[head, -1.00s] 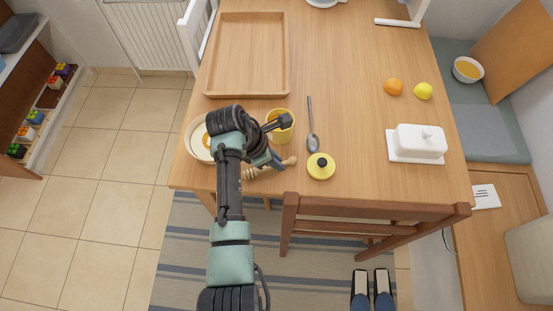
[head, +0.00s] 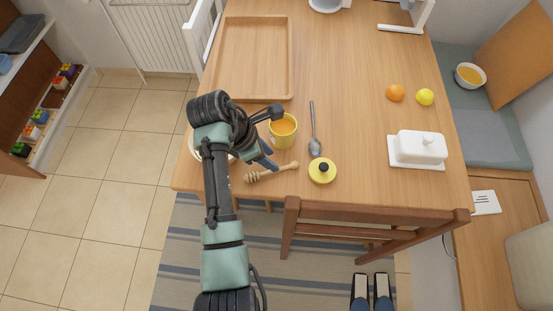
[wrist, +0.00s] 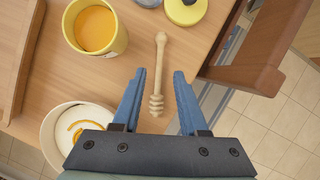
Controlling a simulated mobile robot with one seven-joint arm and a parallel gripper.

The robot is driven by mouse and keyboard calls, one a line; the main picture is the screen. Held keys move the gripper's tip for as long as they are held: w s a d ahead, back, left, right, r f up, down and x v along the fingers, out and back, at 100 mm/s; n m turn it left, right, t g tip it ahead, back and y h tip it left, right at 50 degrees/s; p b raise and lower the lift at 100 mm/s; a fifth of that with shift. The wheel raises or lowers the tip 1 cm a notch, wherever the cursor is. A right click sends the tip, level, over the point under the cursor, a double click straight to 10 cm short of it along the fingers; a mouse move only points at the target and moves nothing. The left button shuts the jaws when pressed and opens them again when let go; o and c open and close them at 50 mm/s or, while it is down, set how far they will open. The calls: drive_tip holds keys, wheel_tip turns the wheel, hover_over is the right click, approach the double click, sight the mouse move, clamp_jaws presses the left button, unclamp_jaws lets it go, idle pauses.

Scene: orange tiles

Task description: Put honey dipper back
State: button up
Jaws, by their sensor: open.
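The wooden honey dipper (head: 271,172) lies on the table near its front edge, below the yellow honey pot. In the wrist view the dipper (wrist: 159,75) lies between the lines of my two fingers, its ridged head nearer to me and its handle pointing away. My gripper (wrist: 158,75) is open and empty, with the dipper not gripped; in the head view its blue fingers (head: 268,160) are just above the dipper. The yellow pot (head: 283,131) stands open with orange honey in it. Its yellow lid (head: 322,171) with a dark knob lies to the right.
A spoon (head: 314,130) lies right of the pot. A pale bowl (wrist: 75,128) with an orange streak stands left of the dipper, partly hidden by my arm in the head view. A wooden tray (head: 254,98) lies behind. A white butter dish (head: 417,148) and two fruits are to the right. A chair stands in front.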

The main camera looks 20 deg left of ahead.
sight(261, 173)
drive_tip(key=v, duration=0.5)
drive_tip(key=shift+a+r, duration=0.15)
drive_tip(key=shift+r, duration=0.2)
drive_tip(key=w+d+r+m+t+y, duration=0.1)
drive_tip(key=w+r+m+t+y, duration=0.1)
drive_tip(key=w+r+m+t, duration=0.35)
drive_tip(key=w+d+r+m+t+y, duration=0.1)
drive_tip(key=w+r+m+t+y, duration=0.15)
drive_tip(key=w+r, duration=0.6)
drive_tip(key=d+r+m+t, duration=0.2)
drive_tip(key=r+m, duration=0.1)
drive_tip(key=r, duration=0.6)
drive_tip(key=d+r+m+t, duration=0.2)
drive_tip(key=r+m+t, duration=0.1)
drive_tip(key=r, duration=0.6)
drive_tip(key=s+d+r+m+t, duration=0.3)
drive_tip(key=s+r, duration=0.3)
drive_tip(key=r, duration=0.3)
drive_tip(key=s+d+r+m+t, duration=0.3)
drive_tip(key=s+r+m+t, duration=0.1)
drive_tip(key=r, duration=0.5)
drive_tip(key=s+d+r+m+t, duration=0.4)
drive_tip(key=s+r, duration=0.4)
drive_tip(key=r, duration=0.1)
drive_tip(key=shift+r+m+t+h, duration=0.3)
drive_tip(key=shift+r+m+h, duration=0.05)
drive_tip(key=shift+m+h, duration=0.1)
